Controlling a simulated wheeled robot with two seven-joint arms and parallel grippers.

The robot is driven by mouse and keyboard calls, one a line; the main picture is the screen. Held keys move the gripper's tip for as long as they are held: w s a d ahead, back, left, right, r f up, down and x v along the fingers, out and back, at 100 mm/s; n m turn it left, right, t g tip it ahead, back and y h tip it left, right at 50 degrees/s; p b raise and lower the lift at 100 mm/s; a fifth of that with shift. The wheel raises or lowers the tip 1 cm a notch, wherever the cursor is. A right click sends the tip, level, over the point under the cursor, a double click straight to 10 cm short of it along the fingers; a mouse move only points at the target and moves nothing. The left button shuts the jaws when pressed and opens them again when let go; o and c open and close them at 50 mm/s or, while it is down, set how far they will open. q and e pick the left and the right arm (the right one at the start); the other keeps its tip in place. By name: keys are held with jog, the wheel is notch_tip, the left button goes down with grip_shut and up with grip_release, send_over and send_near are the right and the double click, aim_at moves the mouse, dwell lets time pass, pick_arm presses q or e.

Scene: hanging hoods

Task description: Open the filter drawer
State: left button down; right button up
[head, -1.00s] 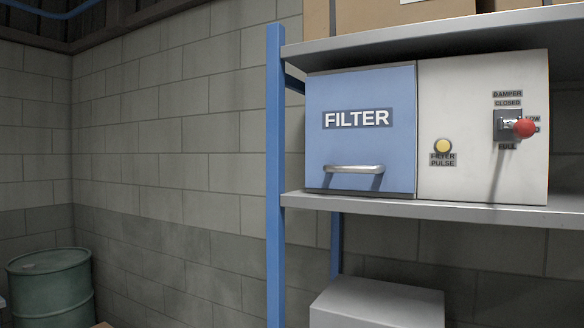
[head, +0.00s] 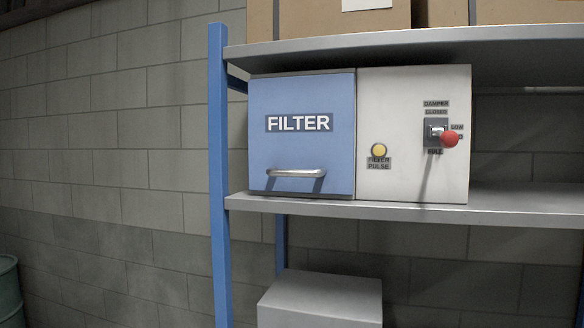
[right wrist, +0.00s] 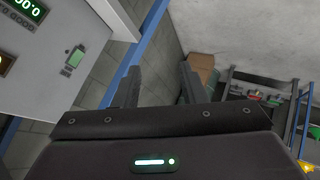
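The filter drawer (head: 301,155) is a blue front panel labelled FILTER, with a silver bar handle (head: 295,173) near its bottom edge. It looks closed, level with the white panel beside it in the head view. Neither gripper shows in the head view. In the right wrist view my right gripper (right wrist: 160,85) has its two dark fingers apart with nothing between them. The drawer and handle do not show in the right wrist view.
A white control panel (head: 413,100) with a red-knobbed damper lever (head: 449,139) and a yellow button (head: 379,150) adjoins the drawer. Both sit on a grey shelf (head: 400,210) with a blue post (head: 220,180) at left. A white box (head: 320,300) is below.

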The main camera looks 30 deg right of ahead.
aim_at(295, 175)
jog(key=w+d+r+n+t, duration=0.2)
jog(key=w+r+n, duration=0.15)
jog(key=r, duration=0.55)
jog(key=w+d+r+n+t, duration=0.2)
jog(key=w+r+t, duration=0.15)
jog(key=r, duration=0.55)
jog(key=w+d+r+n+t, duration=0.15)
jog(key=w+r, duration=0.25)
jog(key=r, duration=0.5)
jog(key=s+d+r+n+t, duration=0.25)
jog(key=d+r, duration=0.25)
jog(key=r, duration=0.6)
jog(key=s+d+r+n+t, duration=0.1)
jog(key=d+r+n, duration=0.25)
jog(key=r, duration=0.85)
jog(key=shift+m, duration=0.4)
jog(key=w+p, duration=0.1)
jog(key=w, duration=0.1)
jog(key=w+p, duration=0.2)
jog(key=w+d+p, duration=0.1)
jog(key=w, duration=0.2)
jog(key=shift+w+d+r+p, duration=0.1)
jog(key=shift+r+p, duration=0.15)
jog(key=shift+p, duration=0.1)
jog(key=shift+f, duration=0.1)
grip_shut()
